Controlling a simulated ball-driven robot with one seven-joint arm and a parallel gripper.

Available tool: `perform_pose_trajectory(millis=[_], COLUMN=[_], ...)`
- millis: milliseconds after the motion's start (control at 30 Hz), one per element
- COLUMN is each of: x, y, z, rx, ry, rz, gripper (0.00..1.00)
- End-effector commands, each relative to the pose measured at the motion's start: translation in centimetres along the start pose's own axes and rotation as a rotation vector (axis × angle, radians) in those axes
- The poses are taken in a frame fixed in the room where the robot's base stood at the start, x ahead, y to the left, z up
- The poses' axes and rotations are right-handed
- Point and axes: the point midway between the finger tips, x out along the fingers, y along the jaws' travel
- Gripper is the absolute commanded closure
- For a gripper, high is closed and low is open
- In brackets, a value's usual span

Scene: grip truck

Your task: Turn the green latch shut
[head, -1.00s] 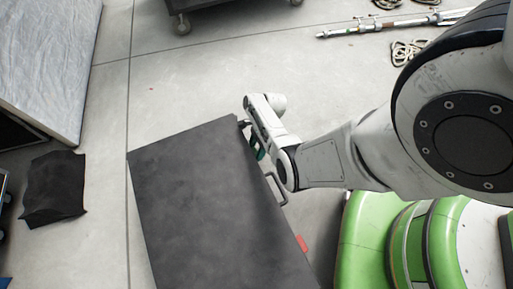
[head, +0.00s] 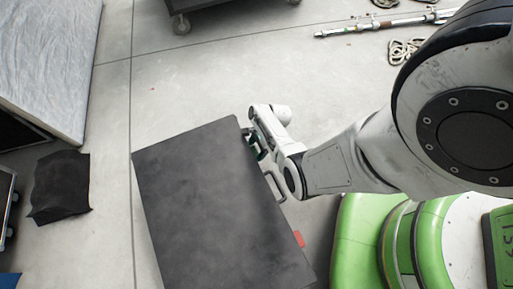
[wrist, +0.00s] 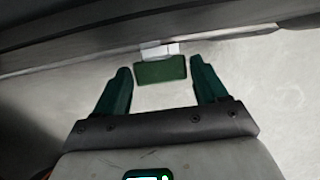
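The green latch (wrist: 161,71) shows in the wrist view as a flat green plate below a pale mount (wrist: 159,50) on the edge of the dark case. My gripper (wrist: 161,72) is open, its two dark green fingers on either side of the latch in the picture. A gap shows on each side, and I cannot tell the depth between fingertips and latch. In the head view, my gripper (head: 255,146) is at the right side of the black case (head: 205,200), near its far corner. I cannot make out the latch there.
A handle (head: 275,186) and a red piece (head: 299,239) are on the same side of the case. A black cloth-like block (head: 60,187) lies to the left.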

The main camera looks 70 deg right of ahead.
Motion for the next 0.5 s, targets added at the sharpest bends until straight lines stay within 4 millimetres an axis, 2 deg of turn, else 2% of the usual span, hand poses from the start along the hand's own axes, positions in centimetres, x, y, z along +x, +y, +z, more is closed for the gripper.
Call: perform_pose_trajectory(millis=[33,167,367,500], x=[0.0,-0.01,-0.04,-0.81], y=[-0.01,-0.01,-0.01,-0.03], z=[0.0,-0.01,-0.02,0.05], rx=[0.0,0.0,0.001,0.001], ry=[0.0,0.0,0.001,0.001], rz=[0.0,0.0,0.001,0.0], gripper=[0.23,0.11,0.11,0.11])
